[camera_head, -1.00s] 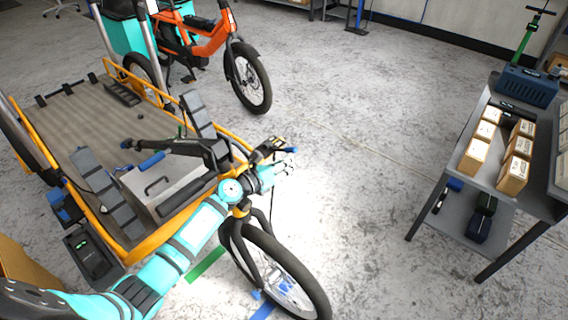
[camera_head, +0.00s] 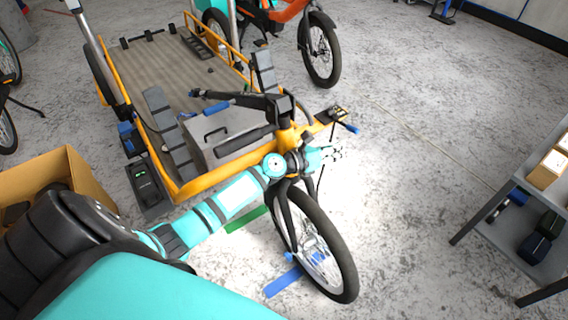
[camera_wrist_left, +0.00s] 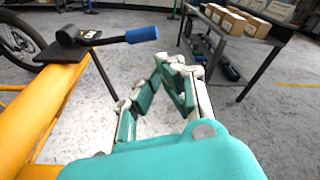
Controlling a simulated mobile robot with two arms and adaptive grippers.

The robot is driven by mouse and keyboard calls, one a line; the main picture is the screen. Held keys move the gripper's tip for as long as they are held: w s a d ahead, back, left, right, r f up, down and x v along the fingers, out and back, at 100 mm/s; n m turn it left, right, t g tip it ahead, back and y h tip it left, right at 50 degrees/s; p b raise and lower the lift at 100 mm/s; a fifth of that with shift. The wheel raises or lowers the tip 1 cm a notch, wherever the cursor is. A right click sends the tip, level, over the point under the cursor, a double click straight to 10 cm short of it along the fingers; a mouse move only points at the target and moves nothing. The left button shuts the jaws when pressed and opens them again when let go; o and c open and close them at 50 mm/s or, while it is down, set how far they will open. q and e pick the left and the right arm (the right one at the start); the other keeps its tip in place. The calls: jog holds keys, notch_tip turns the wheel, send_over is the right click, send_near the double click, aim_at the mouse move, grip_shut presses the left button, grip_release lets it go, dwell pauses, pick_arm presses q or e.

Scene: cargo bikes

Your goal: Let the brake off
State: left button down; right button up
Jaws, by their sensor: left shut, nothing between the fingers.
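A yellow-framed cargo bike (camera_head: 195,183) stands in the middle of the head view, front wheel towards me. A black lever with a blue grip (camera_head: 350,128) sticks out from a dark plate at the right end of its front frame. The same blue grip (camera_wrist_left: 142,34) shows at the upper left of the left wrist view. My left gripper (camera_head: 333,153) is just below and left of that grip, apart from it, beside the frame and above the front wheel. Its fingers (camera_wrist_left: 170,82) are shut and hold nothing. My right gripper is out of view.
A second blue handgrip (camera_head: 217,107) lies over the bike's flat bed. A grey table with boxes (camera_head: 546,168) stands at the right. A cardboard box (camera_head: 85,172) is at the left. An orange bike (camera_head: 318,50) stands behind. The floor right of the bike is clear.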

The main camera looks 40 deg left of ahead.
pick_arm(q)
jog(key=v, duration=1.7)
jog(key=shift+a+f, duration=0.15)
jog(key=shift+a, duration=0.2)
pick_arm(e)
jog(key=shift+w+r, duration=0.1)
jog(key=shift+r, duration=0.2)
